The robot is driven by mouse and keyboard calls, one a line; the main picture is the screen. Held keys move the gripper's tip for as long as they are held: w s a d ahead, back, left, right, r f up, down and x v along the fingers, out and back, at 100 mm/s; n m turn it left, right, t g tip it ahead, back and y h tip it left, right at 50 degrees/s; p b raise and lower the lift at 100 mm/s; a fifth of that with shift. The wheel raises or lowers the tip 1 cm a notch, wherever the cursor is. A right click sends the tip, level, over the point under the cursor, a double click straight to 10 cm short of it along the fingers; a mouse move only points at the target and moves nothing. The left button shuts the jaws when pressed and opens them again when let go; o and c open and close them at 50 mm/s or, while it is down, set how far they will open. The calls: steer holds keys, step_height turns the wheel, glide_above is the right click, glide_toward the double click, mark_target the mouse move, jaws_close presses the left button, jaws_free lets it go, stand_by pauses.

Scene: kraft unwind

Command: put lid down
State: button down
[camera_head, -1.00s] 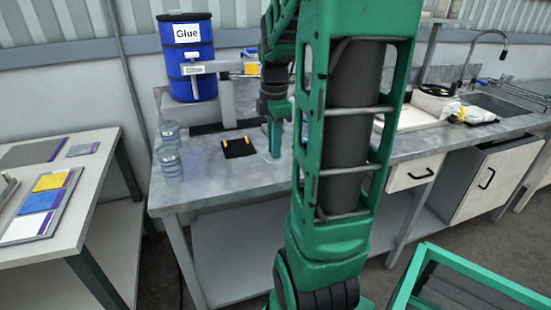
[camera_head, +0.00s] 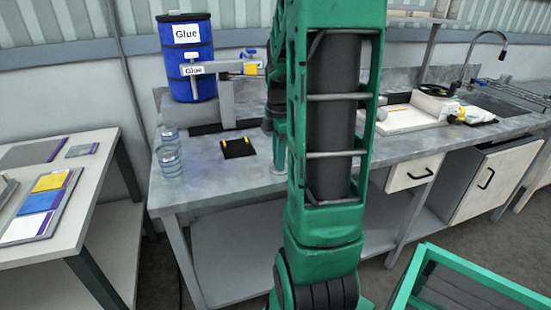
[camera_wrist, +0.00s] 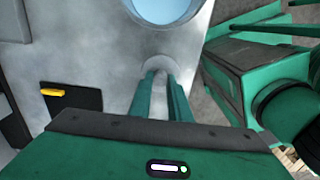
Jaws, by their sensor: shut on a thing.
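In the wrist view my gripper (camera_wrist: 160,75) points down at the grey tabletop, its two green fingers close together. A small pale grey round piece, apparently the lid (camera_wrist: 158,63), shows at the fingertips. I cannot tell whether it touches the table. In the head view my gripper (camera_head: 281,150) is low over the bench, largely hidden behind my arm. A pale round edge shows at its foot. A round vessel with a pale blue inside (camera_wrist: 168,8) is cut off at the top of the wrist view.
A black pad with yellow clips (camera_head: 238,148) lies left of my gripper. Clear bluish containers (camera_head: 168,158) stand at the bench's left edge. A blue glue drum (camera_head: 188,65) and a glue dispenser (camera_head: 226,100) stand behind. Bare bench (camera_head: 205,175) lies in front of the pad.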

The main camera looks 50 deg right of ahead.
steer(key=c, duration=1.6)
jaws_free()
steer(key=shift+f, duration=0.1)
steer(key=shift+c, duration=0.2)
step_height(320, 180, up, 11)
steer(key=s+a+f+m, duration=0.4)
steer(key=s+a+m, duration=0.3)
steer(key=a+m, duration=0.1)
steer(key=s+a+f+m, duration=0.4)
steer(key=s+a+m, duration=0.3)
steer(key=m, duration=0.3)
steer(key=shift+a, duration=0.65)
